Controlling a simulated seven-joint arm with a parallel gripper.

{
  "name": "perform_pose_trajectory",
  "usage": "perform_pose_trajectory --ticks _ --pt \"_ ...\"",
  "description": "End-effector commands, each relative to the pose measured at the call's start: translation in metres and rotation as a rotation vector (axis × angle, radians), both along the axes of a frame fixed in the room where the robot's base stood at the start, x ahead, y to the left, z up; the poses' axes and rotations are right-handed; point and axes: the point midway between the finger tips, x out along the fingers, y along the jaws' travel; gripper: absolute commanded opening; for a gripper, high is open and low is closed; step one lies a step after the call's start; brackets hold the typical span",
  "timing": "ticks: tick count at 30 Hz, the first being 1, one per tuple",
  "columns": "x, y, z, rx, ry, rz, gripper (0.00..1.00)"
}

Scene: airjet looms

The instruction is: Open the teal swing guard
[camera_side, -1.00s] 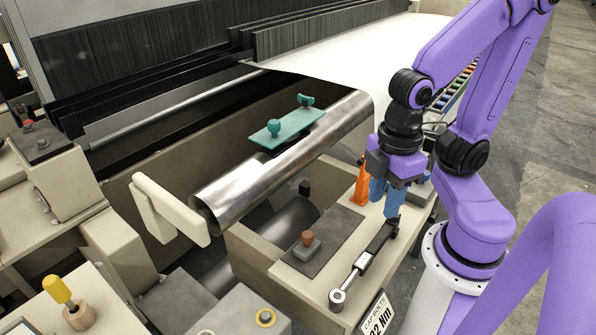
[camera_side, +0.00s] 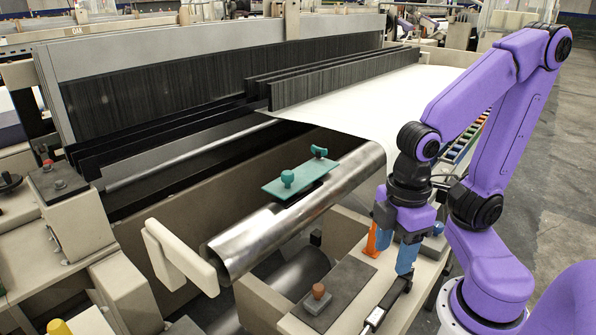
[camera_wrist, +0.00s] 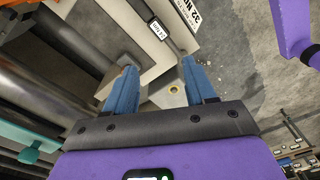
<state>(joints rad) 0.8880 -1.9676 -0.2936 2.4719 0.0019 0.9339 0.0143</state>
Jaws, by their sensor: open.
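The teal swing guard (camera_side: 302,181) is a flat teal plate with a knob at its near end and another at its far end. It lies over the top of the shiny metal roller (camera_side: 255,238). In the wrist view, a teal piece with a knob (camera_wrist: 30,148) shows at the lower left edge. My gripper (camera_side: 396,260) points down over the beige bench, right of the roller and well apart from the guard. Its blue fingers (camera_wrist: 159,64) are open with nothing held between them. How the guard is hinged cannot be made out.
Under my gripper, the beige bench bears a torque wrench (camera_side: 388,302), an orange tool (camera_side: 372,240) and a dark mat (camera_side: 335,290) with a brown-topped block (camera_side: 318,292). White cloth (camera_side: 390,95) runs behind the roller. A cream bracket (camera_side: 180,257) stands at its near end.

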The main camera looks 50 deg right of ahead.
Motion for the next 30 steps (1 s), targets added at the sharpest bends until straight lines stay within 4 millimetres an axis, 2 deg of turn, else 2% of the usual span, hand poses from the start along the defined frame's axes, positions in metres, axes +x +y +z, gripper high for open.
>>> perform_pose_trajectory --ticks 5,7,14,20,24,30 --pt "0.041 0.021 0.03 0.003 0.001 -0.185 0.55" --pt "0.064 0.029 0.047 0.002 0.003 -0.288 0.55" --pt "0.139 0.037 0.101 -0.005 0.012 -0.628 0.55" --pt "0.199 0.024 0.145 -0.008 0.017 -0.923 0.55" --pt "0.234 0.006 0.175 -0.009 0.021 -1.128 0.55" --pt "0.265 -0.022 0.206 -0.012 0.027 -1.356 0.55"
